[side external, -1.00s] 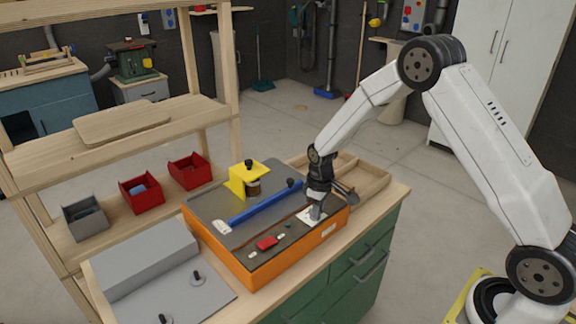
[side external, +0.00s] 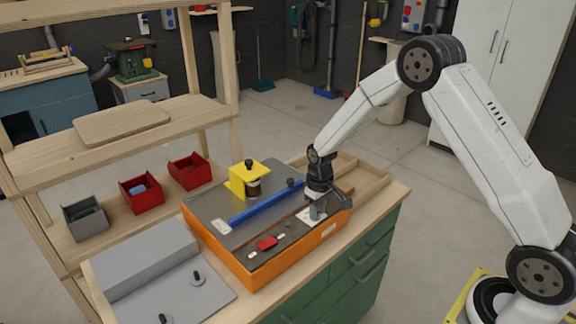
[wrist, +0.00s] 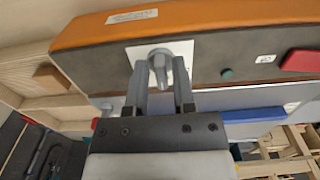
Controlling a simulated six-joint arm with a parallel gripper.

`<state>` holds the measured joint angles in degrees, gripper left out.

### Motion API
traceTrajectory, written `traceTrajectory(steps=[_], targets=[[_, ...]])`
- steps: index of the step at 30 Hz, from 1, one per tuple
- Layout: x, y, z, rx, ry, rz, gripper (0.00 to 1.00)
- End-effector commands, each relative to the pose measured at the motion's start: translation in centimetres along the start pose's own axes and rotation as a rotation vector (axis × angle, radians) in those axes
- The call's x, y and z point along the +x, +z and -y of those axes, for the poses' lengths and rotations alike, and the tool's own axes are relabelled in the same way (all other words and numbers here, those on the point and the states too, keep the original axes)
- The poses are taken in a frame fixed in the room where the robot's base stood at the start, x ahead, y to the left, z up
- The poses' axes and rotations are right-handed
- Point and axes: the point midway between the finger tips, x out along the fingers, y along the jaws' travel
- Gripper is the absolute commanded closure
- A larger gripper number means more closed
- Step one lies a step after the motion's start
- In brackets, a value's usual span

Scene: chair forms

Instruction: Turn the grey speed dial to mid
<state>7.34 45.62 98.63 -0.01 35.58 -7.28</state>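The grey speed dial (wrist: 160,65) sits on a white plate (wrist: 137,54) on the dark top of the orange-sided machine (side external: 240,272). In the wrist view its narrow grip points roughly along my fingers. My gripper (wrist: 160,70) reaches down over it, with one finger on each side of the dial. The fingers stand apart, and slim gaps seem to show beside the dial; contact is not clear. In the side external view my gripper (side external: 317,212) is over the plate and hides most of the dial.
A red switch (side external: 267,243) and a small green button (side external: 288,225) lie left of the plate. A blue bar (side external: 262,204) runs behind, with a yellow guard (side external: 240,181) beyond. A wooden tray (side external: 372,182) lies at the right. Red bins (side external: 143,200) stand on the shelf.

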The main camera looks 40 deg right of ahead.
Motion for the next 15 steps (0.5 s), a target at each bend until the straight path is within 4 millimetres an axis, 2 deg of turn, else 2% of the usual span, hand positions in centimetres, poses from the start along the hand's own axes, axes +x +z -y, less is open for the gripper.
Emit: traceTrajectory(steps=[15], targets=[[-0.42,0.04,0.01,-0.001,0.000,0.002,0.49]])
